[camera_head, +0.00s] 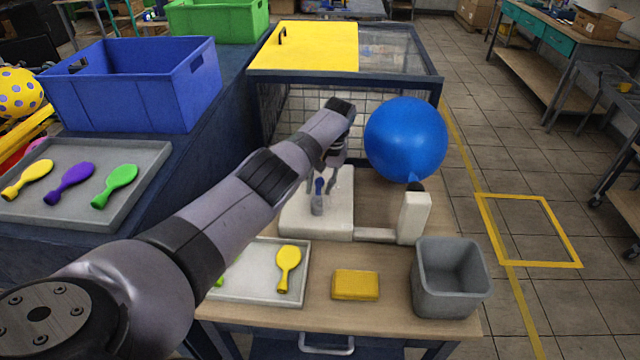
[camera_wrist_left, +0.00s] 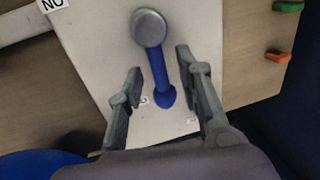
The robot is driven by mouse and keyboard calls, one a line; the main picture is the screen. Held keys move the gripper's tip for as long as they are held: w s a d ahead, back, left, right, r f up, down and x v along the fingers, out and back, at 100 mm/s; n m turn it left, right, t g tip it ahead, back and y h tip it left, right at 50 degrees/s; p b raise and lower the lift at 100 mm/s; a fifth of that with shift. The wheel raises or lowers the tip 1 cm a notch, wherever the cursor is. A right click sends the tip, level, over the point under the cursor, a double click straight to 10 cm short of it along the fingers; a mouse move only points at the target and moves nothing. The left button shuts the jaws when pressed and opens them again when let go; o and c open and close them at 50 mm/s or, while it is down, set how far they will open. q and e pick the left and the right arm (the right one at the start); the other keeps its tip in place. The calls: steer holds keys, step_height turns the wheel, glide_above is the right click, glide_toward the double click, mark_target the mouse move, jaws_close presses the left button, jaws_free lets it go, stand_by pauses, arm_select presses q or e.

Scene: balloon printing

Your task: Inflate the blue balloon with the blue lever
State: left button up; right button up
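The blue balloon (camera_head: 405,139) is large and round in the head view, on the nozzle of the white pump post (camera_head: 413,217). The blue lever (camera_head: 319,186) stands on the white base plate (camera_head: 300,216). In the left wrist view the blue lever (camera_wrist_left: 158,75) has a grey round knob (camera_wrist_left: 149,27) and stands between my left gripper's fingers (camera_wrist_left: 156,85). The fingers are open, with a gap on each side of the lever. In the head view my left gripper (camera_head: 328,184) is over the base plate around the lever. My right gripper is not in view.
A tray with a yellow balloon (camera_head: 288,267), a yellow block (camera_head: 355,285) and a grey bin (camera_head: 449,279) are at the table's front. A caged box with a yellow lid (camera_head: 310,45) stands behind. A blue crate (camera_head: 135,85) and a tray of balloons (camera_head: 75,215) are left.

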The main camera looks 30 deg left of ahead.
arm_select(q)
step_height(320, 180, up, 12)
steer(key=w+d, duration=0.1)
steer(key=d, duration=0.1)
stand_by(0.4)
steer(key=shift+f, duration=0.1)
